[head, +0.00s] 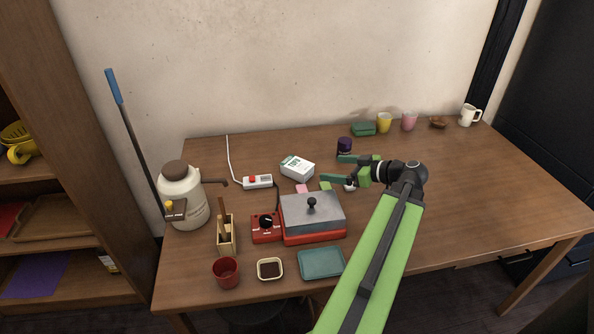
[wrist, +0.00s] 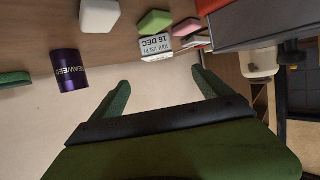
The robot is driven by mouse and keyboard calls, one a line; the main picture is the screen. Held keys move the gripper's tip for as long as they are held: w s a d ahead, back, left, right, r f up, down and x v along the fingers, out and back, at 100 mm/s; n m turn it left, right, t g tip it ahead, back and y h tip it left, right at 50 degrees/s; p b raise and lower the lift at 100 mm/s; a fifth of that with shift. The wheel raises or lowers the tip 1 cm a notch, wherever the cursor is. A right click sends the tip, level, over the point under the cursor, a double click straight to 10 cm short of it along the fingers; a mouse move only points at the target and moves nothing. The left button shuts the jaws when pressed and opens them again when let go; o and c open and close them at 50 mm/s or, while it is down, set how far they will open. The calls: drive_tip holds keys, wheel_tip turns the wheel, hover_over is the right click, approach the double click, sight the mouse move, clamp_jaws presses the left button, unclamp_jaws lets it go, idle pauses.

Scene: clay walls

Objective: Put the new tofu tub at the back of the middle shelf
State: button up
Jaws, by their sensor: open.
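The tofu tub (head: 297,168) is a white box with a green-marked label, on the table left of my gripper. In the wrist view, the tub (wrist: 157,46) shows upside down with a "use by 16 DEC" label, beyond the fingertips. My gripper (head: 333,168) is open and empty, its green fingers pointing left toward the tub. The fingers also show in the wrist view (wrist: 160,78), apart from the tub. A wooden shelf unit (head: 110,205) stands at the far left, partly cut off. One visible shelf holds a wooden tray (head: 48,222); which is the middle one I cannot tell.
A purple seaweed can (head: 345,146) stands behind my gripper. Green (head: 326,186) and pink (head: 302,188) blocks lie in front of the tub, near a red-based grey-topped box (head: 313,212). A power strip (head: 258,182) and large jug (head: 182,195) stand left.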

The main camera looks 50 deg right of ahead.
drive_tip(key=b, duration=0.4)
approach(298, 165)
drive_tip(key=x, duration=0.5)
drive_tip(key=shift+w+a, duration=0.15)
drive_tip(key=shift+w, duration=0.05)
drive_tip(key=b+x, duration=0.1)
drive_tip(key=x, duration=0.4)
drive_tip(key=shift+f+b, duration=0.2)
drive_tip(key=shift+b, duration=0.1)
drive_tip(key=shift+r, duration=0.1)
clamp_jaws()
wheel_tip(298, 165, up, 5)
drive_tip(key=p, duration=0.4)
drive_tip(key=shift+f+p, duration=0.2)
drive_tip(key=shift+p, duration=0.2)
drive_tip(key=w+d+r+p+v, duration=0.1)
drive_tip(key=p+v, duration=0.5)
drive_tip(key=v, duration=0.7)
drive_tip(key=shift+d+r, duration=0.55)
drive_tip(key=shift+d, duration=0.05)
